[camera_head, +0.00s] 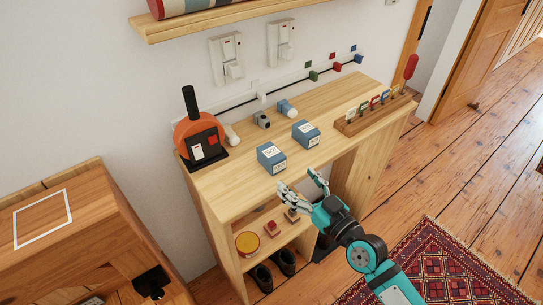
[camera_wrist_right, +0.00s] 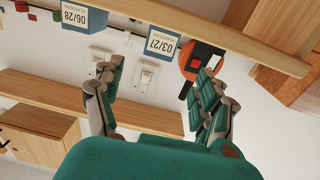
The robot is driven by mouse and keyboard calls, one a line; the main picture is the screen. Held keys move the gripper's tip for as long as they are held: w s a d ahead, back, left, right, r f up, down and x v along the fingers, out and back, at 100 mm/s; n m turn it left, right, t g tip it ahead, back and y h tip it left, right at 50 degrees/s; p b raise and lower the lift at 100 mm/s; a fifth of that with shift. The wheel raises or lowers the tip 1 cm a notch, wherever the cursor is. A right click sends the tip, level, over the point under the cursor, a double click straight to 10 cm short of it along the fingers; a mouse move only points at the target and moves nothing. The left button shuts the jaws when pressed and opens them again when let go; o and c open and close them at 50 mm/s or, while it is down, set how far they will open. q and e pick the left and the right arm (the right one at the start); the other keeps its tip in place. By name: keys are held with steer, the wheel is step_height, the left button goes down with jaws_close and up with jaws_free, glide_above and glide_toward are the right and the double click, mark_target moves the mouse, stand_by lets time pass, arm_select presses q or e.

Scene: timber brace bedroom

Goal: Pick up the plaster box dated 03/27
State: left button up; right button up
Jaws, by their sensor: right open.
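Two small blue boxes with white labels stand on the wooden console top. The plaster box dated 03/27 (camera_head: 271,157) is the left one in the head view, nearer the front edge. In the right wrist view, its upside-down label reads 03/27 (camera_wrist_right: 164,42). The other plaster box (camera_head: 306,134), to its right, reads 06/28 in the wrist view (camera_wrist_right: 84,17). My right gripper (camera_head: 300,185) is open and empty, in front of the console's front edge and apart from both boxes. Its spread fingers (camera_wrist_right: 155,85) show in the wrist view. My left gripper is not in view.
An orange round device (camera_head: 193,133) stands at the console's left end. A wooden rack with coloured tags (camera_head: 372,110) stands at its right. Small cylinders (camera_head: 287,107) lie behind the boxes. The lower shelf holds a yellow-rimmed tin (camera_head: 247,244) and small blocks.

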mark_target(279, 163)
steer(key=x, duration=0.5)
steer(key=shift+w+a, duration=0.15)
steer(key=shift+w, duration=0.1)
steer(key=shift+w+a+p, duration=0.3)
steer(key=shift+w+a, duration=0.05)
steer(key=shift+w, duration=0.15)
steer(key=shift+p+x, duration=0.3)
steer(key=shift+x, duration=2.45)
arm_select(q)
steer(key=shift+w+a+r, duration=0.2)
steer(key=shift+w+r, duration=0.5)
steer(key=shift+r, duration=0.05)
arm_select(e)
steer(key=shift+r, duration=0.15)
steer(key=shift+d, duration=0.1)
steer(key=shift+c, duration=0.4)
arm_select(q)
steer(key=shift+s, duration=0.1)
arm_select(e)
steer(key=c, duration=1.2)
